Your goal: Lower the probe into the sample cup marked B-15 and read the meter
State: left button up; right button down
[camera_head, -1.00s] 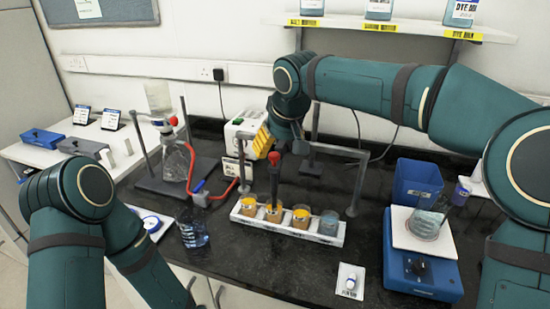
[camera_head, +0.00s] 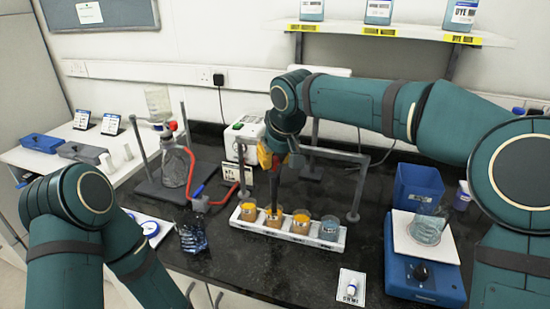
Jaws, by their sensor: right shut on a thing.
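A rack (camera_head: 300,237) on the dark bench holds several small cups in a row. My right gripper (camera_head: 270,160), with yellow-orange fingers, is shut on the probe's upper end. Cup markings are too small to read. A white box with a small display (camera_head: 230,173), possibly the meter, stands behind; its reading is illegible.
A grey stand frame (camera_head: 355,190) rises behind the rack. A blue scale (camera_head: 420,275) with a beaker and a blue bin (camera_head: 418,187) are at right. The bench front is mostly clear.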

notch_tip(320, 180, up, 6)
jog(key=p, duration=0.5)
jog(key=shift+f, duration=0.15)
jog(key=shift+r+p, duration=0.35)
jog(key=shift+p, duration=0.05)
jog(key=c, duration=0.7)
grip_release()
jog(key=shift+f, duration=0.1)
jog(key=v, duration=1.2)
